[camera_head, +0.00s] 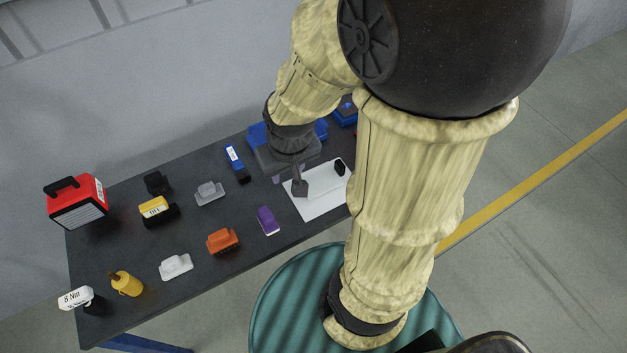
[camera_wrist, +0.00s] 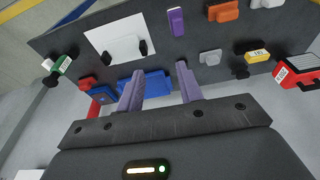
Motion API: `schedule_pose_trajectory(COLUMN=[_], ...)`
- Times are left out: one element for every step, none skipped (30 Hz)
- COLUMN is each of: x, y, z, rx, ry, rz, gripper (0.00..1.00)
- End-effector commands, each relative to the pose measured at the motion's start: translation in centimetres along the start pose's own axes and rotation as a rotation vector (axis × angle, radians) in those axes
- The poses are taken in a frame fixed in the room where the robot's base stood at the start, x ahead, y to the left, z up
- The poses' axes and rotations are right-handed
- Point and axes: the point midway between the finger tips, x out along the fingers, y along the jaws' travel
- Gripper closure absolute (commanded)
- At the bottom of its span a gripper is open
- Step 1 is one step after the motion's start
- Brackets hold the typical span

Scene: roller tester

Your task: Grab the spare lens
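My gripper (camera_wrist: 159,78) is open, with two purple-grey fingers apart and nothing between them in the wrist view. It is above the back of the dark table, near a white sheet (camera_wrist: 113,30). Two small dark things stand on or at the edge of this sheet: one black piece (camera_wrist: 106,58) and another (camera_wrist: 142,46) nearer my fingers. I cannot tell for sure which thing is the spare lens.
A blue device (camera_head: 259,136) lies behind the sheet, partly hidden by my arm. The table (camera_head: 190,235) also bears a purple piece (camera_head: 268,220), an orange block (camera_head: 223,241), a yellow bottle (camera_head: 126,284) and a red case (camera_head: 76,203). Bare tabletop shows between them.

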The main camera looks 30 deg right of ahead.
Motion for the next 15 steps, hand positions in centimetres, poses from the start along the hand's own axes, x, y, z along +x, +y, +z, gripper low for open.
schedule_pose_trajectory(x=[0.0, 0.0, 0.0, 0.0, 0.0, 0.0, 0.1, 0.3, 0.7, 1.1, 1.6, 2.5, 3.2, 4.0, 5.3], y=[0.0, 0.0, 0.0, 0.0, 0.0, 0.0, 0.0, 0.0, 0.0, -0.1, -0.1, -0.1, 0.0, 0.0, 0.2], z=[0.0, 0.0, 0.0, 0.0, 0.0, 0.0, 0.0, 0.1, 0.1, 0.2, 0.3, 0.5, 0.6, 0.7, 0.9], rx=[0.0, 0.0, 0.0, 0.0, 0.0, -0.001, -0.004, -0.012, -0.028, -0.047, -0.072, -0.114, -0.152, -0.197, -0.268], ry=[0.0, 0.0, 0.0, 0.0, 0.0, -0.001, -0.003, -0.008, -0.02, -0.032, -0.05, -0.08, -0.108, -0.139, -0.186], rz=[0.0, 0.0, 0.0, 0.0, 0.0, 0.0, 0.001, 0.002, 0.005, 0.008, 0.013, 0.023, 0.031, 0.041, 0.059], gripper=[0.64, 0.64, 0.64, 0.64, 0.62, 0.54, 0.48, 0.42, 0.38, 0.38, 0.38, 0.38, 0.38, 0.38, 0.38])
